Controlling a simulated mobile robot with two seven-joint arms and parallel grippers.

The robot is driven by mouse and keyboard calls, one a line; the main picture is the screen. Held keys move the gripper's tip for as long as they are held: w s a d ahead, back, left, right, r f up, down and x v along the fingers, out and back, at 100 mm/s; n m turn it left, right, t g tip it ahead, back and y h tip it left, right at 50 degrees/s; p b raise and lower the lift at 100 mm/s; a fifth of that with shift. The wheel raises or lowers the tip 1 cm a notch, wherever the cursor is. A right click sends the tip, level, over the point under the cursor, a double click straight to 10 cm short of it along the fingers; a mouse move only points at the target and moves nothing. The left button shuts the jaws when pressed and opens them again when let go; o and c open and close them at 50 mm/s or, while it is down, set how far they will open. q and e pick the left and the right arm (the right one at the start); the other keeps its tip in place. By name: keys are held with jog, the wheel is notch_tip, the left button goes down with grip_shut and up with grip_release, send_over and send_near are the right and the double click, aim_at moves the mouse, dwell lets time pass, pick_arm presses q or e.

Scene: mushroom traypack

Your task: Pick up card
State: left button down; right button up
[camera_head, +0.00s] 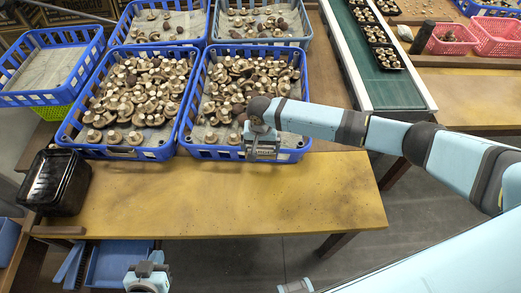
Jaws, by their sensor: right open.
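My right arm reaches in from the right. My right gripper (262,150) is open, pointing down at the front rim of the right front blue basket (218,154). I cannot make out a separate card there; the gripper covers part of the rim, and I cannot tell whether it touches it. Small pale patches show on the basket's front wall. My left gripper (147,280) is low at the bottom of the view, in front of the table and away from the baskets. Its fingers are too unclear to tell open from shut.
The left front blue basket (112,153) also holds many mushrooms. A stack of black trays (54,182) stands at the table's left end. The front of the yellow table (255,205) is clear. A green conveyor (392,92) with black punnets runs at right.

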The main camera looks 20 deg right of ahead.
jog(key=shift+f, duration=0.25)
jog(key=c, duration=0.6)
jog(key=shift+r, duration=0.15)
